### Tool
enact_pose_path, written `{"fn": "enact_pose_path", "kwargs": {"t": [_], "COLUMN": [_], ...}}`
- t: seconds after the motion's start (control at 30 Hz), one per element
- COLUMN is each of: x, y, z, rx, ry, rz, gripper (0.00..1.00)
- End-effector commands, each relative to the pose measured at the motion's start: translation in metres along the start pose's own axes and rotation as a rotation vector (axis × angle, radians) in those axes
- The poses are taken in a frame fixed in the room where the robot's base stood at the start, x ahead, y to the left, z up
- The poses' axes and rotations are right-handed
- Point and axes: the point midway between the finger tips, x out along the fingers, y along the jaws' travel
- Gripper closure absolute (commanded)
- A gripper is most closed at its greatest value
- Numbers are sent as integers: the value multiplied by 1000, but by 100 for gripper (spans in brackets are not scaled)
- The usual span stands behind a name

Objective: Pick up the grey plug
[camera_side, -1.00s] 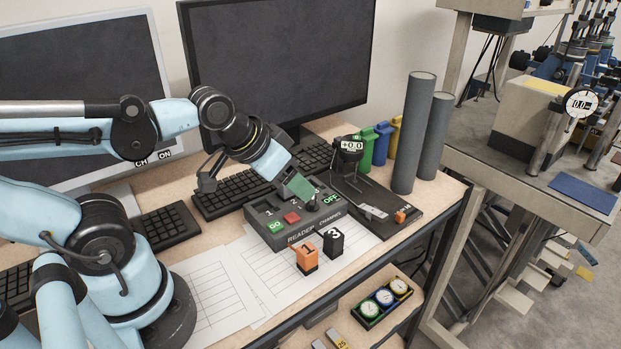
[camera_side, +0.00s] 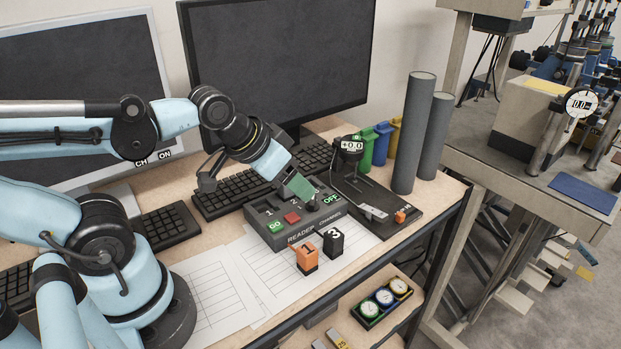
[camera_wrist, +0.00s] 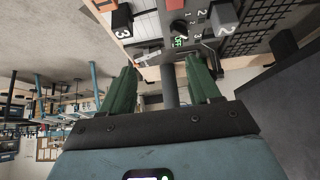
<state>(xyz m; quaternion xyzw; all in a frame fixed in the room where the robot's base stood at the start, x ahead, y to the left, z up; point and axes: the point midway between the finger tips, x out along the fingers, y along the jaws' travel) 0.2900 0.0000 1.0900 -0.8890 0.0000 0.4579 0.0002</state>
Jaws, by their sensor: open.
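The grey plug (camera_wrist: 224,13), a small block marked 2, shows at the top of the wrist view, on or beside the dark reader box (camera_wrist: 247,38); I cannot tell how it is seated. In the side view I cannot make it out, as my gripper (camera_side: 298,187) hangs over the back of the reader box (camera_side: 275,236). In the wrist view the green fingers of my gripper (camera_wrist: 164,72) are spread apart with nothing held between them. The grey plug lies beyond the fingertips, up and to the right of them.
An orange plug (camera_side: 307,260) marked 1 and a black plug (camera_side: 333,244) marked 3 stand on paper before the reader. A gauge stand (camera_side: 349,160) and grey cylinders (camera_side: 413,130) stand to the right. Monitors (camera_side: 285,70) and keyboards lie behind. The table's front edge is close.

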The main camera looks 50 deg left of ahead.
Motion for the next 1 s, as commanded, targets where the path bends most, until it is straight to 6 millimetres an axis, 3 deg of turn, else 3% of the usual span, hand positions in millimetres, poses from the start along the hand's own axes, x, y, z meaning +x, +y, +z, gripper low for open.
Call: {"fn": "enact_pose_path", "kwargs": {"t": [0.27, 0.6, 0.8, 1.0], "x": [-4, 1, 5, 12], "y": [-22, -79, -102, -107], "z": [-22, -57, -64, -62], "rx": [5, 5, 0, -1], "ry": [-144, -473, -590, -622], "rz": [-34, -34, -9, 1], "gripper": [38, 38, 38, 38]}}
